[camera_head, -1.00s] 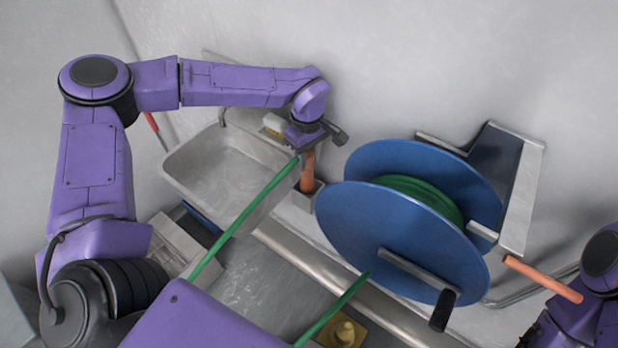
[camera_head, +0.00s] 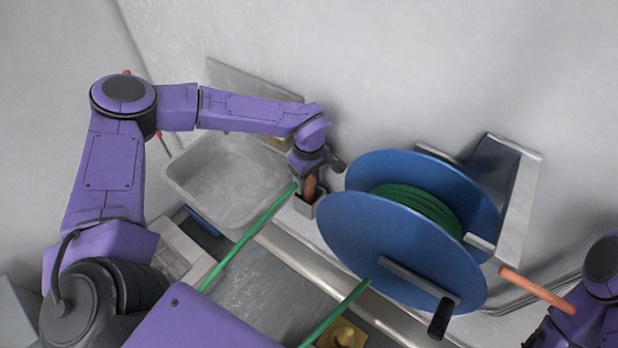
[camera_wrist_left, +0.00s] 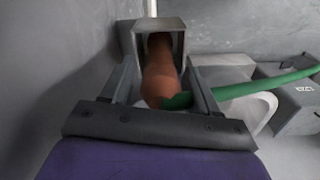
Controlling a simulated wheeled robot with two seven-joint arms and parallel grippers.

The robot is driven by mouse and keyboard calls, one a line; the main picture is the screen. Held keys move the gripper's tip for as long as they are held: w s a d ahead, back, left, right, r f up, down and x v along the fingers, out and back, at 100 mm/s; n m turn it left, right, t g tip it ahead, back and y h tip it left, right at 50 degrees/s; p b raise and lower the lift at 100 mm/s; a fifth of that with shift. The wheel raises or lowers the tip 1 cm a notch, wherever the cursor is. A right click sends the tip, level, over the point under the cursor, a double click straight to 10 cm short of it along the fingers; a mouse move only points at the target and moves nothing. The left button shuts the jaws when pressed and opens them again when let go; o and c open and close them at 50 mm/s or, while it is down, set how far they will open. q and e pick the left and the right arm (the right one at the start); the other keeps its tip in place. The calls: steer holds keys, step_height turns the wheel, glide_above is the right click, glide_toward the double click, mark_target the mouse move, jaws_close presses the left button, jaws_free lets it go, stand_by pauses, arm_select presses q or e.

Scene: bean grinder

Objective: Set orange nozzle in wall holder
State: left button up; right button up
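The orange nozzle (camera_head: 310,186) stands nearly upright, its lower part inside the square metal wall holder (camera_head: 303,206). In the left wrist view the nozzle (camera_wrist_left: 161,75) runs into the holder's square opening (camera_wrist_left: 180,35). The green hose (camera_head: 248,238) joins the nozzle close to my gripper. My left gripper (camera_head: 311,173) is at the nozzle's upper part, just above the holder. In the left wrist view its two fingers (camera_wrist_left: 163,85) lie on either side of the nozzle; the contact itself is hard to see. My right gripper is not visible.
A blue reel (camera_head: 390,235) wound with green hose stands just right of the holder on a wall bracket (camera_head: 521,210). A grey sink basin (camera_head: 225,178) is left of the holder. An orange rod (camera_head: 538,289) shows near my right arm.

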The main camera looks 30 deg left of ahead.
arm_select(q)
steer(key=shift+r, duration=0.1)
step_height(320, 180, up, 12)
steer(key=shift+r+b, duration=0.1)
steer(key=shift+b, duration=1)
stand_by(0.5)
